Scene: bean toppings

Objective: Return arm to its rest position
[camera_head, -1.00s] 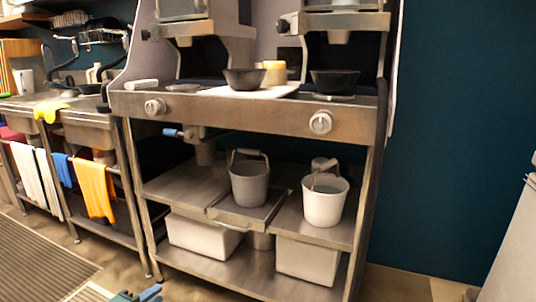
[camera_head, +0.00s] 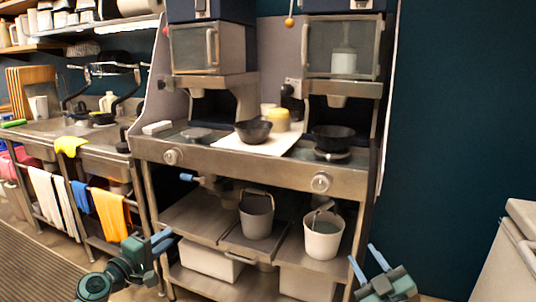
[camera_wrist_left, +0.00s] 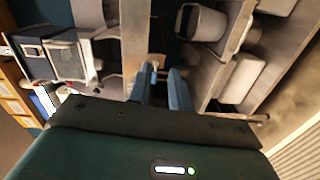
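My left gripper (camera_head: 161,241) shows at the lower left of the head view, in front of the steel stand's lower shelves. Its two blue fingers are slightly apart with nothing between them, and they also show in the left wrist view (camera_wrist_left: 165,92). My right gripper (camera_head: 367,260) is at the lower right of the head view, in front of the stand's right leg. Its two blue fingers point up and are apart and empty. Both grippers are clear of the stand's top.
The steel stand (camera_head: 240,162) holds two black bowls (camera_head: 253,131) (camera_head: 333,137) and a white board (camera_head: 275,146). Two buckets (camera_head: 257,216) (camera_head: 323,236) stand on its shelf. A sink with hanging towels (camera_head: 110,210) is at left. A pale cabinet (camera_head: 512,255) is at right.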

